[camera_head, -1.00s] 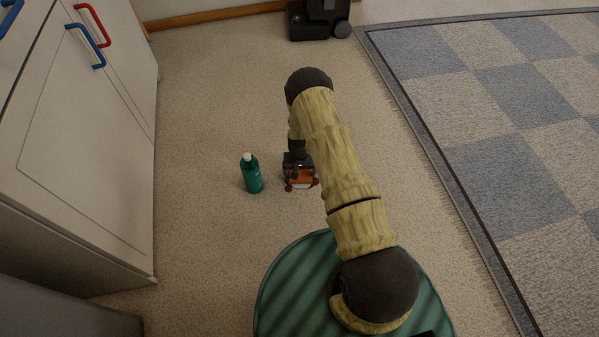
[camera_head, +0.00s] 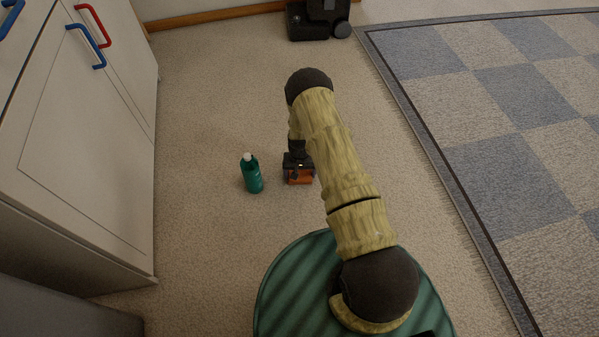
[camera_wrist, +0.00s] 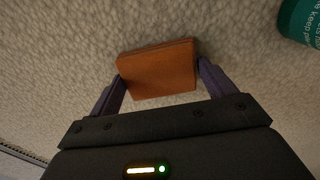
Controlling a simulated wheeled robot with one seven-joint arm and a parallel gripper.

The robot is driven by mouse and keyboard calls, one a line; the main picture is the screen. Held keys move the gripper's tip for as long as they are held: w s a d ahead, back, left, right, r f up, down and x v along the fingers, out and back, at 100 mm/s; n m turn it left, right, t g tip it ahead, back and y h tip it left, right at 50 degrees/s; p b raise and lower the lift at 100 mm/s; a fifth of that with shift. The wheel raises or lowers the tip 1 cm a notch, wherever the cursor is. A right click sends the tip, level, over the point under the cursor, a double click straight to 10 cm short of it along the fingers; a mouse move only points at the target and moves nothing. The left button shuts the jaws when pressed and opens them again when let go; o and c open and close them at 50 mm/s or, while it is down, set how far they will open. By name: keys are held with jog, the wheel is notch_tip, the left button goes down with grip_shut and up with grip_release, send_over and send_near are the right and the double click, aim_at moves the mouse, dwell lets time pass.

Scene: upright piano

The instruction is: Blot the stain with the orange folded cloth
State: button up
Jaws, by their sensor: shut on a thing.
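The orange folded cloth (camera_head: 299,176) is a small block between the fingers of my gripper (camera_head: 299,170), left of my forearm. In the wrist view the cloth (camera_wrist: 158,70) is pinched at both sides by the dark purple fingers of my gripper (camera_wrist: 160,76). My gripper is shut on it, close over the beige carpet. Whether the cloth touches the carpet, I cannot tell. No stain shows clearly in either view; the carpet under the cloth is hidden.
A teal bottle (camera_head: 251,174) with a white cap stands just left of my gripper; part of it shows in the wrist view (camera_wrist: 301,20). A white cabinet (camera_head: 95,150) is at the left, a checkered rug (camera_head: 480,110) at the right. A black object (camera_head: 318,20) stands at the back. Carpet between is clear.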

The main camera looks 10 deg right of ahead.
jog(key=shift+r+p, duration=2.95)
jog(key=shift+r, duration=0.55)
jog(key=shift+r, duration=0.15)
jog(key=s+r+n+p, duration=0.1)
jog(key=r+p, duration=0.6)
jog(key=r, duration=1.3)
jog(key=s+r+n+p, duration=0.1)
jog(key=s+r+p, duration=0.2)
jog(key=r+p, duration=0.5)
notch_tip(320, 180, up, 13)
jog(key=shift+f+n, duration=0.1)
jog(key=shift+n, duration=0.2)
jog(key=shift+s, duration=0.15)
